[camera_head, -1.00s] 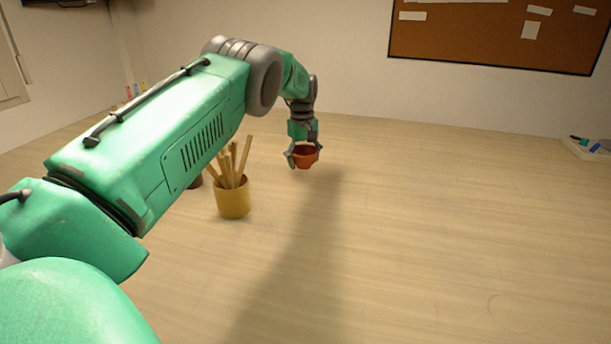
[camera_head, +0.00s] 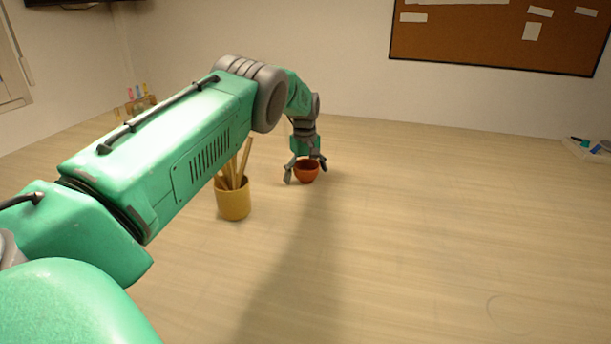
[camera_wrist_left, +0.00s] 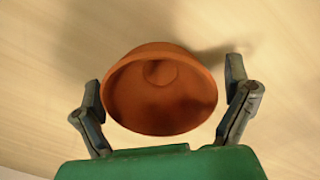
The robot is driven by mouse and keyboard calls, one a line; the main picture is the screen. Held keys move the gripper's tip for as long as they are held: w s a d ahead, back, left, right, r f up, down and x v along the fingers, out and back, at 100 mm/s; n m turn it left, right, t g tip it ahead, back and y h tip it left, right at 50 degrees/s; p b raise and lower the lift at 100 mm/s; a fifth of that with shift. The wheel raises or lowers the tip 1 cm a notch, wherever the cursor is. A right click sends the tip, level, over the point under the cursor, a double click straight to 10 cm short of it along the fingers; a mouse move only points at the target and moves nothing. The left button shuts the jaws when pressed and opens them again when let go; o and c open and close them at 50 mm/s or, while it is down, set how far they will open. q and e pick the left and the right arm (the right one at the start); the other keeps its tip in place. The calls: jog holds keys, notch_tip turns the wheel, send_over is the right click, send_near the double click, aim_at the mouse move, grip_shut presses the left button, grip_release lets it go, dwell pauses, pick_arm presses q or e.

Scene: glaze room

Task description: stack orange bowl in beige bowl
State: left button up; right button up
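The orange bowl (camera_head: 306,173) is upright, low over or on the table at the middle of the head view. My left gripper (camera_head: 305,173) points down at it, its fingers spread on either side. In the left wrist view the orange bowl (camera_wrist_left: 160,95) shows its open inside between the two fingers of my left gripper (camera_wrist_left: 166,95), with a gap on the right side and a narrow one on the left. No beige bowl can be made out in either view. My right gripper is out of view.
A yellow pot (camera_head: 233,200) holding several wooden sticks stands left of the gripper, close to my left arm. The table (camera_head: 450,220) is clear in the middle and right.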

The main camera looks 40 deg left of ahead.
pick_arm(q)
jog(key=shift+d+r, duration=0.1)
jog(key=shift+r, duration=0.3)
notch_tip(320, 180, up, 10)
jog(key=shift+s+r, duration=0.15)
jog(key=shift+s, duration=0.05)
jog(key=shift+r, duration=0.35)
jog(key=shift+c, duration=0.8)
jog(key=s+d+m+t+y+b, duration=0.2)
jog(key=s+m+t+b, duration=0.25)
jog(key=m, duration=0.65)
jog(key=shift+t, duration=0.45)
jog(key=x, duration=0.8)
jog(key=shift+a+r, duration=0.1)
jog(key=shift+a, duration=0.2)
jog(key=x, duration=0.5)
jog(key=shift+d+f, duration=0.2)
jog(key=shift+s, duration=0.1)
